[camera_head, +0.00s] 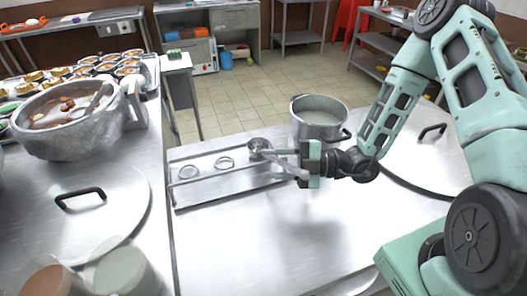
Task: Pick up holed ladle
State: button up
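A small metal ladle-like bowl (260,146) sits at the right end of a metal rack (225,185) on the steel counter; whether it has holes is too small to tell. My gripper (290,160) reaches in from the right, close beside this bowl. Pale grey bars stretch from the gripper toward the bowl, and I cannot tell which are fingers and which are a ladle handle. Whether the gripper is open or shut on something is unclear.
A stockpot (318,130) stands right behind my gripper. A large round lid (110,225) and a big pot (70,138) are at left. Another lid handle (432,129) shows at right. The counter's front middle (260,245) is clear.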

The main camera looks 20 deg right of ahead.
grip_shut()
dwell(1.3)
